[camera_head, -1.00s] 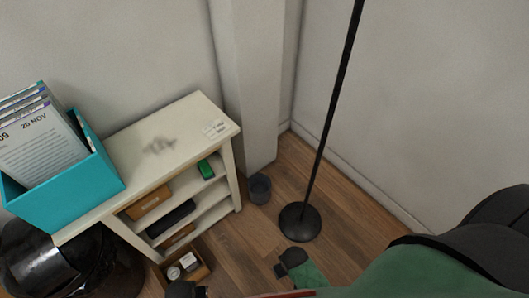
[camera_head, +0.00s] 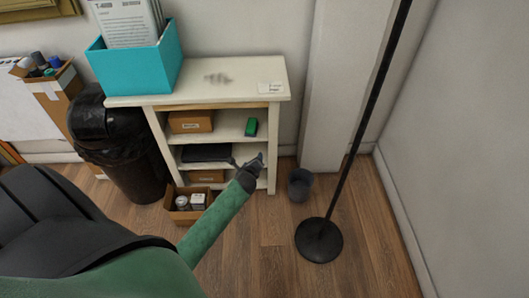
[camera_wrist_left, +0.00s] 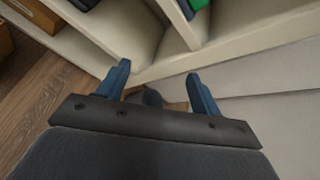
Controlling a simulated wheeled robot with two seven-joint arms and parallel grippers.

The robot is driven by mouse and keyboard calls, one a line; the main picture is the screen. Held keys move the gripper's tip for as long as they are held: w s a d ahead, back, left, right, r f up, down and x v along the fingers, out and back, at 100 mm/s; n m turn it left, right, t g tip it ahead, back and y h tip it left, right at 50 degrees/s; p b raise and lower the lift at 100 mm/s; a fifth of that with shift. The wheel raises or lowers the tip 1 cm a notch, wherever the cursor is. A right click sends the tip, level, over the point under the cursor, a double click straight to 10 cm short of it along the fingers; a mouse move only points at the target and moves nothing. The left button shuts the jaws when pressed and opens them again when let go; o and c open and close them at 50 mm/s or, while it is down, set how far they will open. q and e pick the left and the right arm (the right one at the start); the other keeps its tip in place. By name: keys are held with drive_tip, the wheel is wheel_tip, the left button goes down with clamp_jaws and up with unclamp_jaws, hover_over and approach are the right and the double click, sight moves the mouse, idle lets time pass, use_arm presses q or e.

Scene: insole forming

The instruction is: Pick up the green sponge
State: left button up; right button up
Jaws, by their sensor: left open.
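The green sponge (camera_head: 251,127) stands on the upper shelf of a white shelf unit (camera_head: 283,92), toward its right side. Its lower edge also shows at the top of the left wrist view (camera_wrist_left: 198,4). My left gripper (camera_head: 252,162) is in front of the shelf unit, lower than the sponge and apart from it. In the left wrist view its two blue fingers (camera_wrist_left: 158,72) are spread with nothing between them, facing the unit's right end. My right gripper is not in view.
A cardboard box (camera_head: 191,121) shares the upper shelf. A teal bin (camera_head: 140,68) of papers stands on top. A black trash can (camera_head: 127,150) is left, a small dark bin (camera_head: 301,186) and a lamp base (camera_head: 318,240) right. An open box (camera_head: 183,214) sits on the floor.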

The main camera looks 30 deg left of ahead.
sight(251, 125)
use_arm(q)
drive_tip(key=w+a+r+m+t+b, duration=0.1)
drive_tip(key=w+a+m, duration=0.1)
drive_tip(key=w, duration=0.1)
drive_tip(key=w+a+r+m+t+b, duration=0.1)
drive_tip(key=w+a+r+m, duration=0.1)
drive_tip(key=w+m, duration=0.1)
drive_tip(key=w+a+r+m+t+b, duration=0.1)
drive_tip(key=w+a+r+m+b, duration=0.1)
drive_tip(key=w+m, duration=0.1)
drive_tip(key=shift+a+y, duration=0.2)
drive_tip(key=shift+y, duration=0.2)
drive_tip(key=shift+w+a+r, duration=0.1)
drive_tip(key=shift+w+r, duration=0.05)
drive_tip(key=shift+w, duration=0.1)
drive_tip(key=shift+m, duration=0.3)
drive_tip(key=shift+a+x, duration=0.2)
drive_tip(key=shift+x, duration=1.7)
drive_tip(key=shift+a+x, duration=0.25)
drive_tip(key=shift+x, duration=1.65)
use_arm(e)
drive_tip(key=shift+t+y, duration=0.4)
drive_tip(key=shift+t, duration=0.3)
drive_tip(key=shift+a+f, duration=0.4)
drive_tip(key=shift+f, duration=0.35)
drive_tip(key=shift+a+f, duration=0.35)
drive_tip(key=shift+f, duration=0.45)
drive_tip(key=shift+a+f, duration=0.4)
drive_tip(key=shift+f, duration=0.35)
